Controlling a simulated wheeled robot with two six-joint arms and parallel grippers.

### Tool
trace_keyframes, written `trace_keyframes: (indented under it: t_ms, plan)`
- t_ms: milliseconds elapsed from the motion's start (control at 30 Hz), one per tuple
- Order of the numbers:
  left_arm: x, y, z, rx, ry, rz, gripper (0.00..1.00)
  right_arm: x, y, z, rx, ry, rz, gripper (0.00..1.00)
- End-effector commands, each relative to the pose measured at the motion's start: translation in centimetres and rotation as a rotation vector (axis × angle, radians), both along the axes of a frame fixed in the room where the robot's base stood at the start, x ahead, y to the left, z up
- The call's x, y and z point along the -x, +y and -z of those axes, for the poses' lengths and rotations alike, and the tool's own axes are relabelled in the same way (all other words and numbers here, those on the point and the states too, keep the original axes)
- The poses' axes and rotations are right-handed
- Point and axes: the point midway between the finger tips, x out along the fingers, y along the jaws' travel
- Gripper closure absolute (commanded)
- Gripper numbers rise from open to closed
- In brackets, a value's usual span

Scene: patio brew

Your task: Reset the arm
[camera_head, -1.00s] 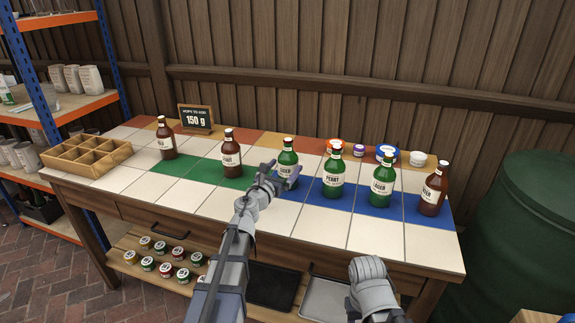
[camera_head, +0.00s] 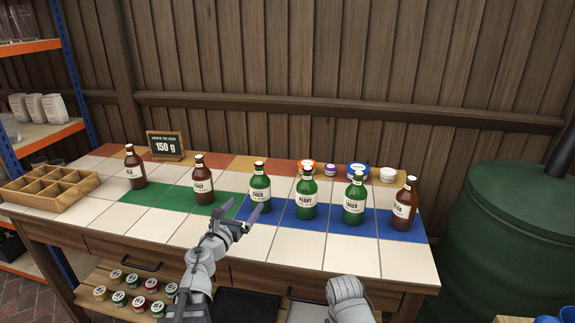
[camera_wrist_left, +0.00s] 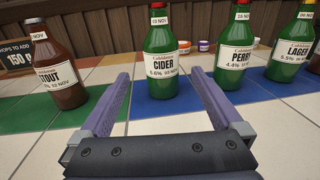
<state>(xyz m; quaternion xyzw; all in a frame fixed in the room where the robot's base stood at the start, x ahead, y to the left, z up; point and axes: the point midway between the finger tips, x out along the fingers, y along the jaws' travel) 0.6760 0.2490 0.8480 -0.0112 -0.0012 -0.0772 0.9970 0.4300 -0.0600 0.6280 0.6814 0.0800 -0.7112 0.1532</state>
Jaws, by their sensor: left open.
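My left gripper (camera_head: 240,217) is open and empty above the front part of the tiled table (camera_head: 290,244). In the left wrist view its two purple fingers (camera_wrist_left: 160,103) are spread apart, with the green cider bottle (camera_wrist_left: 162,52) beyond them and not between them. The brown stout bottle (camera_wrist_left: 57,62) stands to the left of the fingers and the green perry bottle (camera_wrist_left: 234,45) to the right. My right arm (camera_head: 348,298) shows at the bottom of the head view; its fingers cannot be made out.
A green lager bottle (camera_head: 354,199) and brown bottles (camera_head: 405,204) (camera_head: 134,167) also stand upright. A wooden divided crate (camera_head: 48,190) is at the left, a 150 g sign (camera_head: 165,145) at the back. A green barrel (camera_head: 505,225) stands right of the table. Front tiles are clear.

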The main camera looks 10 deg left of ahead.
Motion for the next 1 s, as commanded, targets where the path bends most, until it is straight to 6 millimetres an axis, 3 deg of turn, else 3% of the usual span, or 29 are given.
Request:
trace_keyframes:
  t_ms: [133,267,367,467,567,700,900,1000]
  plan:
    - [-0.6,0.2,-3.9,0.233,-0.005,-0.105,0.00,0.0,0.0,-3.2,0.000,0.000,0.000,0.50]
    - [-0.8,0.8,-7.0,0.645,0.012,-0.289,0.00,0.0,0.0,-7.2,0.000,0.000,0.000,0.50]
    - [-0.1,0.8,-7.5,0.982,0.048,-0.450,0.00,0.0,0.0,-10.1,0.000,0.000,0.000,0.50]
    - [1.3,-0.2,-6.7,1.298,0.102,-0.632,0.00,0.0,0.0,-12.9,0.000,0.000,0.001,0.50]
    - [3.8,-2.3,-5.3,1.581,0.171,-0.845,0.00,0.0,0.0,-15.7,0.000,0.000,0.001,0.50]
    - [9.0,-7.1,-3.3,1.885,0.279,-1.207,0.00,0.0,0.0,-19.5,0.000,0.000,0.001,0.50]
    - [18.0,-14.6,-2.6,2.039,0.389,-1.747,0.00,0.0,0.0,-23.6,0.000,0.000,0.001,0.50]
    - [21.3,-16.9,-3.0,2.025,0.409,-1.936,0.00,0.0,0.0,-24.7,0.000,0.000,0.001,0.50]
